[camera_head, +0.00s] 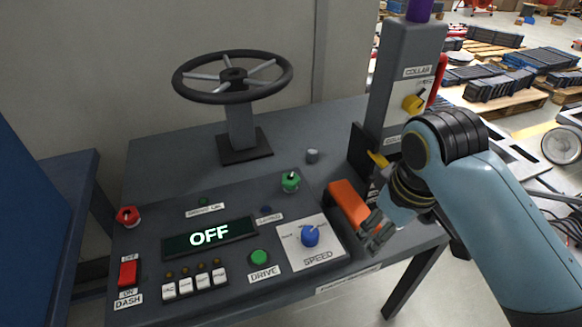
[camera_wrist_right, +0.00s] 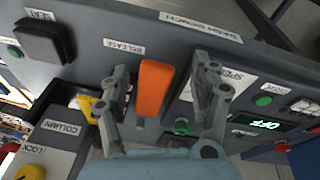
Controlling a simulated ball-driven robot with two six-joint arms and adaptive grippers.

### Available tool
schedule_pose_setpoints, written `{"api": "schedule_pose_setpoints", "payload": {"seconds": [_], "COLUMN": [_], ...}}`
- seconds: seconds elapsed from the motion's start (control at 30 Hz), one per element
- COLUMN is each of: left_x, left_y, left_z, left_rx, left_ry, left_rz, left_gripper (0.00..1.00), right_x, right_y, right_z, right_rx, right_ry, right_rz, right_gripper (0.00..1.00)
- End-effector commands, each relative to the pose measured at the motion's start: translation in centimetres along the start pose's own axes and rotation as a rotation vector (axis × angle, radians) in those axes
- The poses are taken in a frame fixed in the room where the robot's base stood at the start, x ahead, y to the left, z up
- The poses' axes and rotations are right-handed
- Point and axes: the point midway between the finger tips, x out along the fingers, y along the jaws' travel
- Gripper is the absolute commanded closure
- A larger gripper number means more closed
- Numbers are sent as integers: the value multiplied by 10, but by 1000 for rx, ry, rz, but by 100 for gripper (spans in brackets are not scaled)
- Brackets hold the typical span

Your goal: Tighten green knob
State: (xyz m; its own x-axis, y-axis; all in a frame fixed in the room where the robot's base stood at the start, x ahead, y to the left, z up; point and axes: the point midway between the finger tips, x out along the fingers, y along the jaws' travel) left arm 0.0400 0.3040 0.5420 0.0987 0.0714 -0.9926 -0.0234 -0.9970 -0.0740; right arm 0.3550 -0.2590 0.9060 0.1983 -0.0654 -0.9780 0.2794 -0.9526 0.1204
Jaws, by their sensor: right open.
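The green knob (camera_head: 290,182) stands upright on the dark console, behind the speed dial, in the head view. In the right wrist view a green knob (camera_wrist_right: 181,127) shows below the orange lever, close to one finger. My right gripper (camera_head: 372,232) is open over the right edge of the console, beside the orange lever (camera_head: 348,204) and well right of and nearer than the green knob. In the wrist view the orange lever (camera_wrist_right: 155,88) appears between my open fingers (camera_wrist_right: 164,88); contact cannot be told. My left gripper is not in view.
A flat green DRIVE button (camera_head: 259,258) and a blue speed dial (camera_head: 310,236) sit on the console. A steering wheel (camera_head: 233,77) stands behind. The display (camera_head: 209,236) reads OFF.

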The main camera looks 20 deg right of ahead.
Motion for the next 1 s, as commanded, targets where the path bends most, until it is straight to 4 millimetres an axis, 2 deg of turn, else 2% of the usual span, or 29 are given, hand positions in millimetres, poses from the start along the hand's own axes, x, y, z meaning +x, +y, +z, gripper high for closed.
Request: {"api": "schedule_pose_setpoints", "payload": {"seconds": [0.03,0.27,0.33,0.5,0.6,0.7,0.8,0.87,1.0], "left_x": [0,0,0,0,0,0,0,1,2], "left_y": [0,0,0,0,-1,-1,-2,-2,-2], "left_z": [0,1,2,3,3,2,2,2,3], "left_rx": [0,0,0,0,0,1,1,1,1], "left_ry": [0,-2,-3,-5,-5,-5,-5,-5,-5], "left_rz": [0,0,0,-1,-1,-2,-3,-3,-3], "left_gripper": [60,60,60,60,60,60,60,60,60], "right_x": [2,12,11,-6,-20,-29,-29,-24,1], "right_y": [0,-2,-5,-17,-24,-28,-30,-31,-34], "right_z": [-15,-81,-108,-181,-211,-228,-233,-232,-226], "right_rx": [-21,-164,-226,-421,-523,-583,-609,-613,-612], "right_ry": [-6,-47,-60,-96,-115,-125,-132,-134,-136], "right_rz": [-8,-55,-74,-130,-153,-165,-171,-173,-173], "right_gripper": [37,37,37,37,37,37,37,37,37]}}
